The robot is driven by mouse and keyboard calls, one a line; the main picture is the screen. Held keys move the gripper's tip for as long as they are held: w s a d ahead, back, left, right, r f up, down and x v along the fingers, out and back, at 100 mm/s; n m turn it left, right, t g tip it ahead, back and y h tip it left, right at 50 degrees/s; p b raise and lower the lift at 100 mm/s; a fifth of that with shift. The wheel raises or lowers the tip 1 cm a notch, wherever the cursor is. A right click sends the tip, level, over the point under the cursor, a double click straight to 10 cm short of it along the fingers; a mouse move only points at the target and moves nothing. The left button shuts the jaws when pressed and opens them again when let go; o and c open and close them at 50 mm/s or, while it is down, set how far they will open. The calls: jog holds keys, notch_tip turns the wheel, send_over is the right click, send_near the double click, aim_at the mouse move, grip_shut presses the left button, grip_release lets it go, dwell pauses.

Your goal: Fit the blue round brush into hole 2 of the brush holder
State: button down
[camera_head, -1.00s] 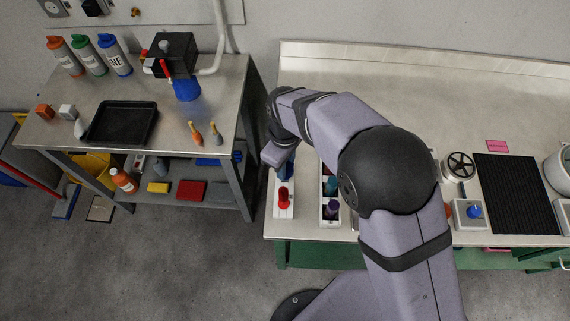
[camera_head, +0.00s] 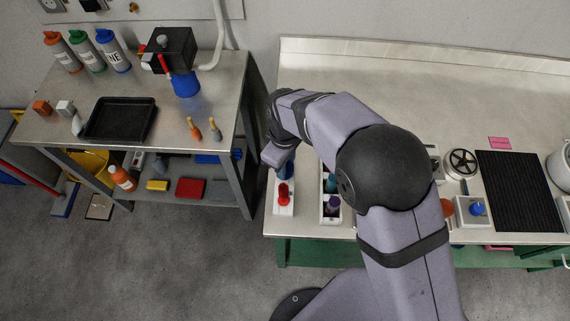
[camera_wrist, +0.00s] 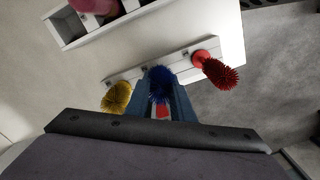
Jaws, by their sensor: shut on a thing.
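The blue round brush (camera_wrist: 159,78) shows its dark blue bristle head between the blue fingers of my gripper (camera_wrist: 160,90), which is shut on it. The white brush holder (camera_wrist: 182,63) lies just beyond and partly behind the brush. A red brush (camera_wrist: 217,71) is at the holder's right end and a yellow brush (camera_wrist: 117,96) at its left end. In the head view the red brush (camera_head: 284,193) stands on the near end of the holder (camera_head: 284,209). The brush's lower end is hidden, so I cannot tell whether it is in a hole.
A white compartment tray (camera_head: 330,217) with coloured items stands to the right of the holder; it also shows at the top of the wrist view (camera_wrist: 67,31). The bench's left edge is close to the holder. A side table (camera_head: 185,115) stands to the left.

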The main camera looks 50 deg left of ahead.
jog(key=c, duration=1.5)
grip_release()
jog(key=shift+o, duration=0.2)
jog(key=shift+r+b, duration=1.2)
jog(key=shift+r, duration=2.5)
jog(key=w+d+r+m, duration=0.1)
jog(key=w+d+m, duration=0.5)
jog(key=d, duration=0.6)
jog(key=w+d+r+m, duration=0.1)
jog(key=w+d+m, duration=0.3)
jog(key=w+d, duration=0.6)
jog(key=s+d+f+m, duration=0.1)
jog(key=s+d+m, duration=0.3)
jog(key=d, duration=0.8)
jog(key=s+d+f+m, duration=0.1)
jog(key=s+d+m, duration=0.4)
jog(key=d, duration=0.6)
jog(key=shift+s+d+f+m, duration=0.15)
jog(key=shift+s+d+m, duration=0.2)
jog(key=shift+m, duration=0.65)
